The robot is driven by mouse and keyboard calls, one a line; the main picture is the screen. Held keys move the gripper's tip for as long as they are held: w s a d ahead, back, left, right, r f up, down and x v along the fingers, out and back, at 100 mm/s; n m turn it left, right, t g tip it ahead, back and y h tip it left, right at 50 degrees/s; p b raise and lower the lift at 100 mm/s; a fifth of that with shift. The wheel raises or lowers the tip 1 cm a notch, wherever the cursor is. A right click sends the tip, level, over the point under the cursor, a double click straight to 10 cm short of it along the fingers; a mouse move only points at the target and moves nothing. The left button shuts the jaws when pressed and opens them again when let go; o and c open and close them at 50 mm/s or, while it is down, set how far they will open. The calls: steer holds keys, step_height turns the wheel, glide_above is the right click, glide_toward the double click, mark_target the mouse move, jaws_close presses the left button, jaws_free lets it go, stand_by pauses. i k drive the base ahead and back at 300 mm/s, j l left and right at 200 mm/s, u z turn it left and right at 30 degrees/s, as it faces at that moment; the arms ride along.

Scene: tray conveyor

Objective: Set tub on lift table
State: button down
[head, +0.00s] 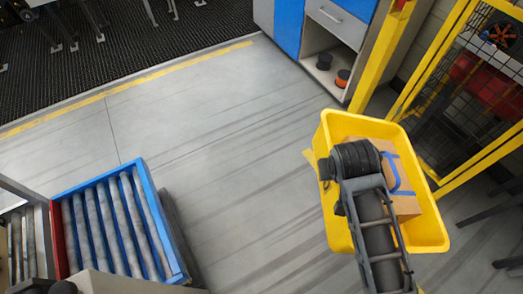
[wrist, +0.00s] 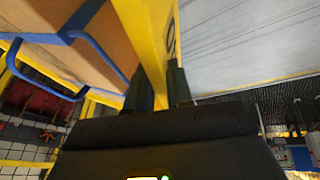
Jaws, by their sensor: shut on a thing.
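The yellow tub (head: 430,228) is at the right of the head view, with a cardboard box (head: 406,205) with a blue strap inside it. My gripper (wrist: 160,88) is shut on the tub's wall, which runs between the two dark fingers in the wrist view (wrist: 143,30). In the head view my arm lies across the tub and hides part of the box and the grip. A blue-framed roller table (head: 158,215), seemingly the lift table, is at the lower left, apart from the tub. Its rollers are bare.
Grey floor lies open between tub and roller table. A blue and grey cabinet (head: 329,22) with an open shelf stands at the back. A yellow-framed mesh guard (head: 465,95) is close to the tub's right. A black mat (head: 130,40) lies far left behind a yellow line.

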mark_target(109, 251)
steer(key=i+u, duration=0.2)
steer(key=i, duration=2.9)
steer(key=i+u, duration=0.15)
steer(key=u, duration=0.25)
steer(key=i+u, duration=0.15)
steer(key=u, duration=3.4)
steer(key=j+u, duration=0.15)
